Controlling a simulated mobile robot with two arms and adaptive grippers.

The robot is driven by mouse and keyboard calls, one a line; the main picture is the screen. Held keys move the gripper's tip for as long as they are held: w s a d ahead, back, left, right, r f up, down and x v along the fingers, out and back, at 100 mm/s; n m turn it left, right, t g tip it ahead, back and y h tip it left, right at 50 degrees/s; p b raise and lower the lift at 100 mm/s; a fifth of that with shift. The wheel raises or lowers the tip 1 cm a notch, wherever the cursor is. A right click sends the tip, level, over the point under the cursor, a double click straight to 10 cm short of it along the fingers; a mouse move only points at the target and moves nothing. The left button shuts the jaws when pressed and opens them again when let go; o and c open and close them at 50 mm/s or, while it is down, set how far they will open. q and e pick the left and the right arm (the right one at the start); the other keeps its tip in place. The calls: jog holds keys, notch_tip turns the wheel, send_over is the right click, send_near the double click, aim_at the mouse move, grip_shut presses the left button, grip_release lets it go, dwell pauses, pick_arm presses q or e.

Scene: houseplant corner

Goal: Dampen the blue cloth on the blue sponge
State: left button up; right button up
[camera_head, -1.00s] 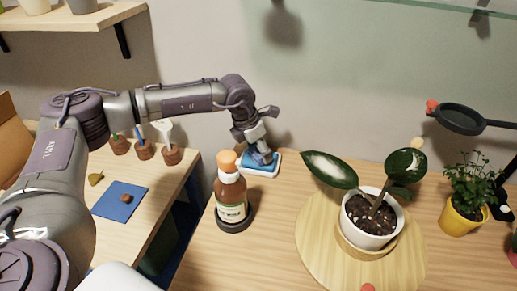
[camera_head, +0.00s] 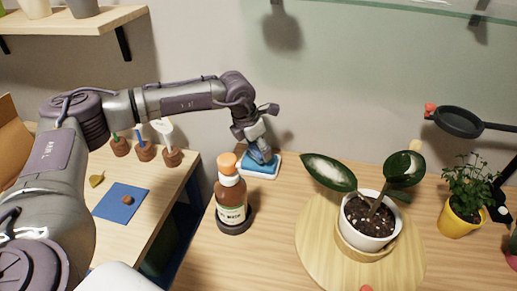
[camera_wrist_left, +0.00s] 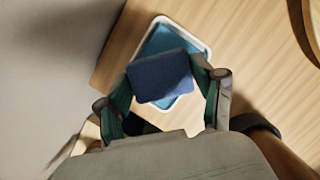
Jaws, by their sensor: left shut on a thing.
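My left gripper (camera_head: 261,154) is shut on the blue cloth, a dark blue folded square, at the back edge of the table. In the left wrist view the blue cloth (camera_wrist_left: 160,78) sits between the fingers. The blue sponge (camera_wrist_left: 164,40) is lighter and lies in a shallow white tray (camera_head: 257,177). The cloth covers part of the sponge in the left wrist view. I cannot tell for sure whether they touch. My right gripper is not in view.
A brown bottle (camera_head: 230,200) with an orange cap stands close in front of the tray. A white-potted plant (camera_head: 368,225) stands on a round wooden board (camera_head: 315,250) to the right. A side table with a blue mat (camera_head: 112,207) and small pots is at left.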

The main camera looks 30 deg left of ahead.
pick_arm(q)
jog(key=shift+r+p, duration=1.3)
jog(key=shift+r, duration=1.4)
